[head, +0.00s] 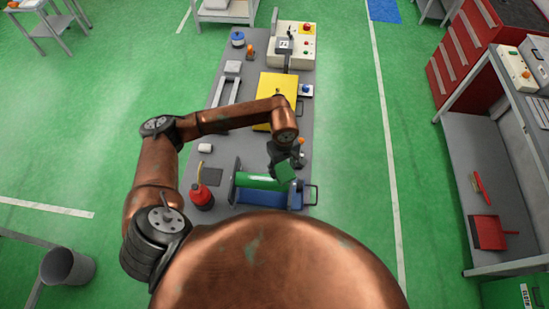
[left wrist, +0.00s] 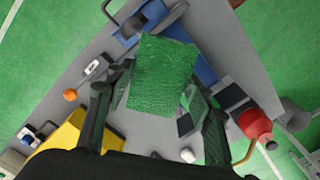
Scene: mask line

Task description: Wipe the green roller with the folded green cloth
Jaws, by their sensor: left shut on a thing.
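The green roller (head: 252,181) lies across a blue stand (head: 258,195) at the near end of the grey bench. My left gripper (head: 282,159) is shut on the folded green cloth (head: 286,172), above the roller's right end. I cannot tell whether the cloth touches the roller. In the left wrist view the cloth (left wrist: 162,72) sits between the dark fingers and hides the roller; parts of the blue stand (left wrist: 206,72) show behind it. My right gripper is not in view.
A red bottle with a spout (head: 201,196) stands left of the roller, beside a dark flat pad (head: 210,177). A white cylinder (head: 205,148) lies further back. A yellow block (head: 262,90) and a control box (head: 292,45) occupy the far bench (head: 232,132).

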